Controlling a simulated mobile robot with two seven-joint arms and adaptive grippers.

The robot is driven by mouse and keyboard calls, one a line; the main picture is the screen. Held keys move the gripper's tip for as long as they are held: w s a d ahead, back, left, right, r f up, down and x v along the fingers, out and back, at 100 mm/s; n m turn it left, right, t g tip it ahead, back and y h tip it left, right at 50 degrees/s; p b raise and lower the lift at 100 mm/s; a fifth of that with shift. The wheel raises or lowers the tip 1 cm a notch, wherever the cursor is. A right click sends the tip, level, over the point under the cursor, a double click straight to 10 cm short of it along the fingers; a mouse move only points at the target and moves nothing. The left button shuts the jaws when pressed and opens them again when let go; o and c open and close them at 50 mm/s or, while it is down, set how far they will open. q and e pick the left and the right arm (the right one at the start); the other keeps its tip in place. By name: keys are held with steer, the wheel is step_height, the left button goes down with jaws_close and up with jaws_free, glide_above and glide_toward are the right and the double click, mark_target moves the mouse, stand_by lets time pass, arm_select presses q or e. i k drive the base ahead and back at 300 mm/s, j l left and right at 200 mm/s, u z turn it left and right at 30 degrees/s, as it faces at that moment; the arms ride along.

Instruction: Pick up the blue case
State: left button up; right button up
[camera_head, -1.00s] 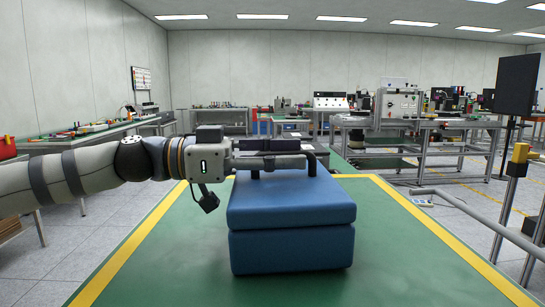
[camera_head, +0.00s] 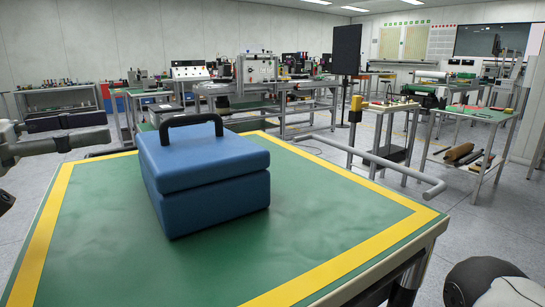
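The blue case (camera_head: 205,185) stands upright on a green tabletop (camera_head: 300,220) with a yellow border, left of the picture's middle. Its black handle (camera_head: 190,121) stands up from the lid, clear of any gripper. My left gripper (camera_head: 85,140) comes in at the left edge, at about handle height. It is apart from the case, with a gap between its tip and the handle. Its fingers are seen side-on and partly cut off, so their opening does not show. My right gripper is out of view; only a rounded part of my own body shows at the bottom right.
The green tabletop is otherwise bare, with free room in front and to the right of the case. A grey rail (camera_head: 395,170) runs beyond its right far edge. Workbenches with equipment and a black panel (camera_head: 346,49) stand farther back.

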mark_target(198, 177)
steer(key=k+j, duration=0.15)
steer(key=j, duration=0.2)
steer(key=k+j, duration=0.15)
steer(key=j, duration=0.15)
steer(key=k+j, duration=0.15)
steer(key=j, duration=0.2)
steer(key=k+j, duration=0.15)
steer(key=j, duration=0.2)
